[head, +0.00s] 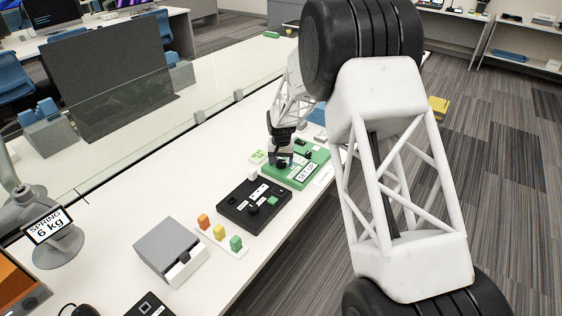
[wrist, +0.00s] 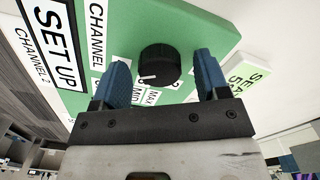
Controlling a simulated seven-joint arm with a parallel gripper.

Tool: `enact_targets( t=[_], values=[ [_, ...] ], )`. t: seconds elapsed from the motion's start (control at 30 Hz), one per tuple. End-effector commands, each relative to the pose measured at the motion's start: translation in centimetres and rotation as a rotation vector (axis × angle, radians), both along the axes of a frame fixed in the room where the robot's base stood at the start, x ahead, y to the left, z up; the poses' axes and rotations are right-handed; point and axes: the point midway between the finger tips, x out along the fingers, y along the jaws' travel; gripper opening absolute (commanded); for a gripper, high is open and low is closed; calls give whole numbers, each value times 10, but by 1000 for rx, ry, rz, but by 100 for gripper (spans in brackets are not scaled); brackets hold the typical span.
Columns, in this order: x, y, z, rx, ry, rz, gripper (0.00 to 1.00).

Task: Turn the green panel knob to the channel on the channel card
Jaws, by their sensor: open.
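The green panel (head: 316,163) lies on the white table in the head view. It also fills the upper part of the wrist view (wrist: 195,22), with a SET UP plate and a CHANNEL label. A black round knob (wrist: 159,62) with a white pointer mark stands between my fingers; the mark points to the lower left in the wrist view. A white card reading CHANNEL 2 (wrist: 28,68) is beside the SET UP plate. My gripper (head: 282,160) is over the panel's left part, open, its blue fingers (wrist: 164,82) on either side of the knob, with gaps visible.
A black panel (head: 238,205) with knobs is nearer on the table. A pale green and white card (wrist: 243,77) is beside the green panel. A grey box (head: 168,248) and several coloured blocks on a strip (head: 222,240) are nearer still. A glass divider runs along the table's left.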

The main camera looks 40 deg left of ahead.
Motion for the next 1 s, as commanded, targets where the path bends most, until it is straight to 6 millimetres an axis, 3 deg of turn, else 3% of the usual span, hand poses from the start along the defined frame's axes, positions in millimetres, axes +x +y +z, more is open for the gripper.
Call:
enact_targets(
  t=[0.13,0.4,0.47,1.0],
  values=[
    [0,0,0,0,0,0,67],
    [0,0,0,-1,1,0,25],
    [0,0,0,-1,1,0,19],
    [0,0,-1,-1,2,124,19]
  ],
)
